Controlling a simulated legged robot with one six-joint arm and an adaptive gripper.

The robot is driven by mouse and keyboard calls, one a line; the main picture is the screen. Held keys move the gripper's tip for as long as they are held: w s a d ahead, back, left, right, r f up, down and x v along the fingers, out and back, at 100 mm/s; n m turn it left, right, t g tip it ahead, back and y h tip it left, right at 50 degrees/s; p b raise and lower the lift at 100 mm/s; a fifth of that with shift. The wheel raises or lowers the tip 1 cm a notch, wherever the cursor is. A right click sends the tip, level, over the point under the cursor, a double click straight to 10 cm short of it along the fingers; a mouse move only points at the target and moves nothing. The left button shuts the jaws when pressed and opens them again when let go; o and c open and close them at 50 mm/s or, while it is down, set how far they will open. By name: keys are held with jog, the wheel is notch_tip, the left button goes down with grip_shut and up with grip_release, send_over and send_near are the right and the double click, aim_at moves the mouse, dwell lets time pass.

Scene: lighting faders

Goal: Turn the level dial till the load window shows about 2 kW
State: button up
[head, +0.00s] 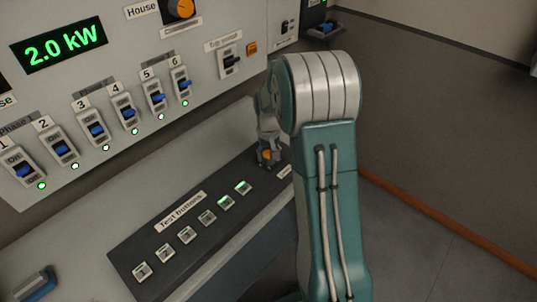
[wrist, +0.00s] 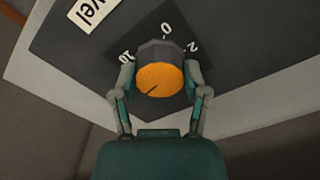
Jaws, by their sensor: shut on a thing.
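The load window (head: 60,46) on the wall panel reads 2.0 kW in green digits. The level dial (wrist: 160,80) is a dark knob with an orange face and a dark pointer line, which slants toward the lower left in the wrist view. Marks 10, 0 and 2 show on the dark plate around it. My gripper (wrist: 160,73) is shut on the dial, one finger on each side. In the head view the dial (head: 267,155) is mostly hidden by my gripper, with only a little orange showing.
A row of test buttons (head: 186,235) lies on the dark desk strip, two of them lit green. Several numbered blue switches (head: 97,130) line the wall panel above, with green lamps lit beneath. A House dial (head: 182,8) sits higher. Floor to the right is clear.

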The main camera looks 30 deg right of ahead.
aim_at(268, 153)
jog(key=shift+f+m, duration=0.15)
jog(key=shift+m, duration=0.15)
jog(key=o, duration=1.2)
jog(key=shift+c, duration=0.2)
notch_tip(268, 153, up, 12)
